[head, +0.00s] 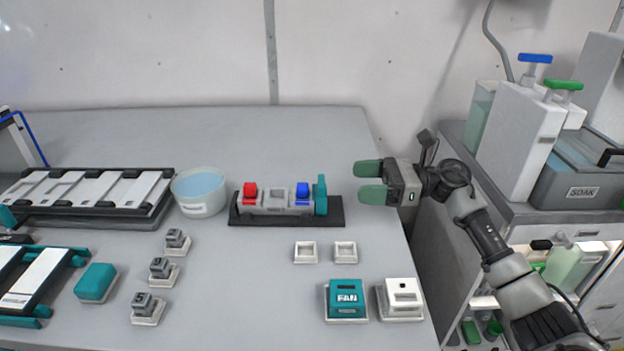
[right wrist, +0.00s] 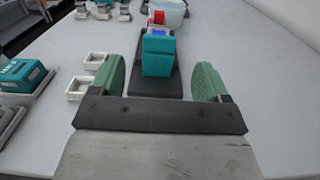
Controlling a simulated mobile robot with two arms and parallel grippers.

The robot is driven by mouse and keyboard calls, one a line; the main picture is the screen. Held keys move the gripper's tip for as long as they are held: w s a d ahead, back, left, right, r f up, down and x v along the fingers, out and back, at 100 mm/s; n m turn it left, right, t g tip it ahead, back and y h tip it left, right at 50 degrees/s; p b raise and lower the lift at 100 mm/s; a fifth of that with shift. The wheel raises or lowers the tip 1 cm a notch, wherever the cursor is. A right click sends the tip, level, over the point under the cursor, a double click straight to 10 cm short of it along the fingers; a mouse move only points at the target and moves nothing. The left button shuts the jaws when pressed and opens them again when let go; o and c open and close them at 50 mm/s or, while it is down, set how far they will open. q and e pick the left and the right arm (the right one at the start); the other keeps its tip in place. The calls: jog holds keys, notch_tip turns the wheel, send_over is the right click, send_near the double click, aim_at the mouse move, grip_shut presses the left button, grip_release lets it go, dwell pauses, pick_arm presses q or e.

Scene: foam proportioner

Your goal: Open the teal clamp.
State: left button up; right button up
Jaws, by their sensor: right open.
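The teal clamp (head: 320,194) stands upright at the right end of a grey block with a red part (head: 250,190) and a blue part (head: 302,191), on a black base (head: 337,211). In the right wrist view the teal clamp (right wrist: 157,58) lies ahead, between the lines of the two fingers. My right gripper (head: 369,182) is open and empty, just right of the clamp and apart from it. Its green fingers also show in the right wrist view (right wrist: 160,84). My left gripper is not in view.
A white bowl of blue liquid (head: 201,191) stands left of the base. Two small white trays (head: 305,252), a teal FAN box (head: 346,299) and a white box (head: 400,299) are in front. The table's right edge is under my right arm; a SOAK cabinet (head: 583,192) stands beyond.

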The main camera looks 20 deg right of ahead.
aim_at(324, 180)
jog(key=x, duration=0.3)
jog(key=shift+a+r+p, duration=0.15)
jog(key=shift+p, duration=0.2)
jog(key=x, duration=0.4)
jog(key=shift+w+a+p, duration=0.1)
jog(key=shift+a+p, duration=0.05)
jog(key=shift+p, duration=0.25)
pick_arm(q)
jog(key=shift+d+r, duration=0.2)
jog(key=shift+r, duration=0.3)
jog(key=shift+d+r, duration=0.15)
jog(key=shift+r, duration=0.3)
pick_arm(e)
jog(key=shift+w+a, duration=0.15)
jog(key=shift+a, duration=0.45)
jog(key=c, duration=1.3)
jog(key=shift+d+f+b, duration=0.3)
jog(key=shift+f+b, duration=0.05)
jog(key=shift+b, duration=0.05)
jog(key=shift+s+d+b, duration=0.25)
jog(key=shift+d+b, duration=0.35)
jog(key=shift+b, duration=0.15)
jog(key=shift+r, duration=0.15)
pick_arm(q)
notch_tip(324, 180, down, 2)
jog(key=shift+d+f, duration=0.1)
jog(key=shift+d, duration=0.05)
pick_arm(e)
jog(key=o, duration=1.3)
jog(key=shift+d, duration=0.15)
